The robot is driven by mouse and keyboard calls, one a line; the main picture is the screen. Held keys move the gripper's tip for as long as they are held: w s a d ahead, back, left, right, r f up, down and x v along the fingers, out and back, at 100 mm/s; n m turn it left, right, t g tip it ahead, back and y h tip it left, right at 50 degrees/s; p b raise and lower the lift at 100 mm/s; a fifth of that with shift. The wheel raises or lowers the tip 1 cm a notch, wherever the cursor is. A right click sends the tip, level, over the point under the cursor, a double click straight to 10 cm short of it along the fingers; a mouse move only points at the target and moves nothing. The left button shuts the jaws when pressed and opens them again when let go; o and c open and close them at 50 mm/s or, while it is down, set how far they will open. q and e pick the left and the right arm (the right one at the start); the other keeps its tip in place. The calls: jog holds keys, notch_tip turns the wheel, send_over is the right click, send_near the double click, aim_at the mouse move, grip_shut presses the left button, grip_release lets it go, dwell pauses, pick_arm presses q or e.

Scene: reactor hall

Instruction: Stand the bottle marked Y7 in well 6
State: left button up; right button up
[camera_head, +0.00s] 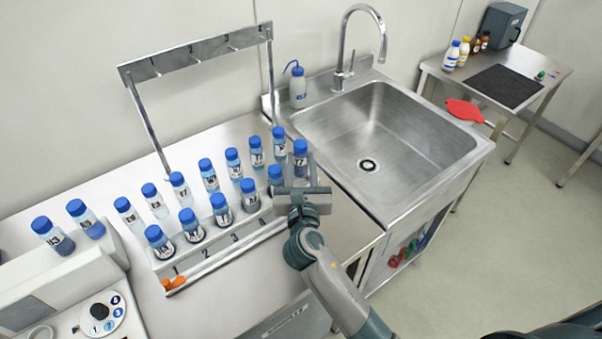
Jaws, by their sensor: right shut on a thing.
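A blue-capped bottle (300,160) with a label that seems to read Y7 stands upright between the fingers of my right gripper (302,176). The gripper is shut on it at the right end of the rack. The metal rack (205,265) has numbers along its front; 1, 2 and 3 are legible, those farther right are partly hidden by my gripper. Several blue-capped bottles stand in its front row, the rightmost (275,179) just left of the gripper. Well 6 cannot be made out. My left gripper is not in view.
More blue-capped bottles (208,174) stand behind the front row. A metal overhead frame (200,52) rises behind them. A sink (385,130) with a tap lies to the right, a wash bottle (297,88) at its back left corner. A device with a dial (100,312) stands front left.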

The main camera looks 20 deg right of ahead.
aim_at(301, 171)
jog(key=shift+f, duration=1.95)
jog(key=shift+f, duration=0.2)
jog(key=o, duration=0.8)
jog(key=shift+c, duration=0.2)
jog(key=shift+r, duration=0.1)
